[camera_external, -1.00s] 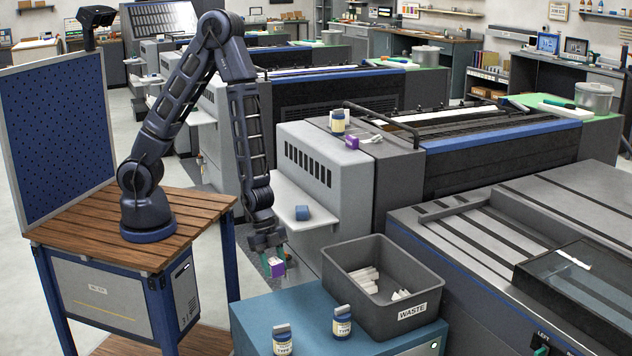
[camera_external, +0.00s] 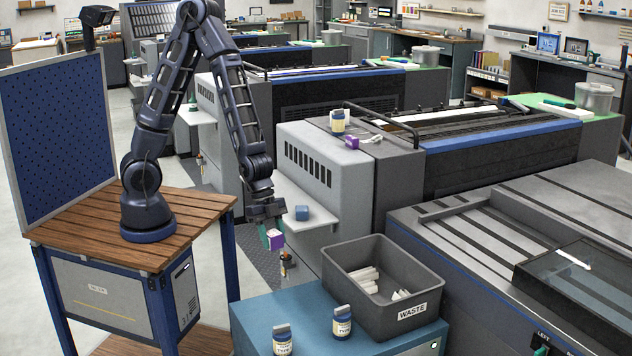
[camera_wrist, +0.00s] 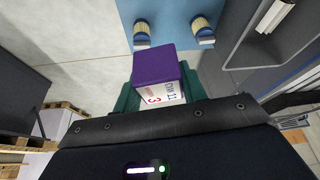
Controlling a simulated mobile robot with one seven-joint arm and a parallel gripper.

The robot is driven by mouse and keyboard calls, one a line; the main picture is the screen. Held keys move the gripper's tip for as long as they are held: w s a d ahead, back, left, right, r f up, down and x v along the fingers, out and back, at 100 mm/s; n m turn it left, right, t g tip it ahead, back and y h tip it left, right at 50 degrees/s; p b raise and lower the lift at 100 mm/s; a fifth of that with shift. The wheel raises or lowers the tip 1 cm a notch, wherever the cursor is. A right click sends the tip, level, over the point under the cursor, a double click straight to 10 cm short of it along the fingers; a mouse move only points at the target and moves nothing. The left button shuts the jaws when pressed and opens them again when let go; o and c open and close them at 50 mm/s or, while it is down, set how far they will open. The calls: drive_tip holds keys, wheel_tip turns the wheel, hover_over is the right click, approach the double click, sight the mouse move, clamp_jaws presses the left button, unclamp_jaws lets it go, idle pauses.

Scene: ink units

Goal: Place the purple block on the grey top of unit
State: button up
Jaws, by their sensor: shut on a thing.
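My gripper (camera_external: 272,231) is shut on a purple block (camera_external: 276,242) with a white printed label. The block hangs in the air to the left of the near unit's pale shelf, behind the blue cabinet. In the wrist view the purple block (camera_wrist: 157,68) sits between the green fingers (camera_wrist: 158,92), its label facing the camera. The unit's grey top (camera_external: 380,151) is higher and to the right of my gripper.
A blue block (camera_external: 302,213) sits on the unit's pale shelf (camera_external: 318,232). A black rail (camera_external: 385,119) rises on the unit's top.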

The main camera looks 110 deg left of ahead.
wheel_tip(320, 180, up, 36)
drive_tip(key=r, duration=0.1)
drive_tip(key=w+a+n+y, duration=0.1)
drive_tip(key=w+a+n, duration=0.5)
drive_tip(key=a, duration=1)
drive_tip(key=w+a+f+n+y, duration=0.2)
drive_tip(key=a+n, duration=0.1)
drive_tip(key=a, duration=1.5)
drive_tip(key=w+a+f+n+y, duration=0.1)
drive_tip(key=w+a+f+n, duration=0.1)
drive_tip(key=a, duration=1.7)
wheel_tip(320, 180, up, 3)
drive_tip(key=n+g+y, duration=0.2)
drive_tip(key=n+y, duration=0.1)
drive_tip(key=n, duration=0.7)
hover_over(319, 122)
drive_tip(key=d, duration=0.2)
drive_tip(key=shift+m, duration=0.3)
drive_tip(key=f, duration=2.4)
drive_tip(key=shift+s+a+f, duration=0.15)
drive_tip(key=shift+s+f, duration=0.15)
drive_tip(key=shift+f, duration=0.1)
